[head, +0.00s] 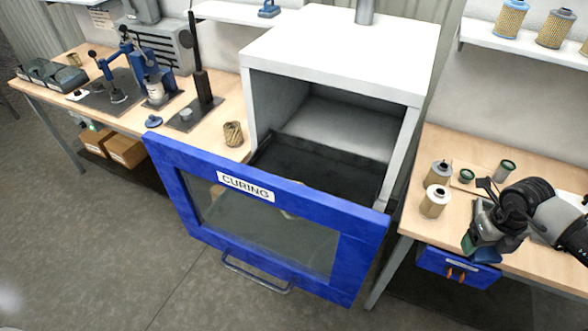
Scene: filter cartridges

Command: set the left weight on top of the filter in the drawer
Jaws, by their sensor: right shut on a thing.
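A blue weight (152,121) with a knob sits at the front edge of the left bench. Another blue weight (268,9) stands on the back shelf. A blue drawer (430,263) with a small label and orange parts on its front is under the front edge of the right bench. Its inside is hidden, and I see no filter in it. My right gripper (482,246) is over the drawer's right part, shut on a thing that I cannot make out. A dark teal patch shows low at the gripper. My left gripper is out of view.
The curing oven (340,45) stands between the benches, its blue door (262,215) swung down open. Pale filters (436,201) and green-capped parts (467,176) stand on the right bench near my arm. A press (125,65) stands on the left bench. The floor in front is clear.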

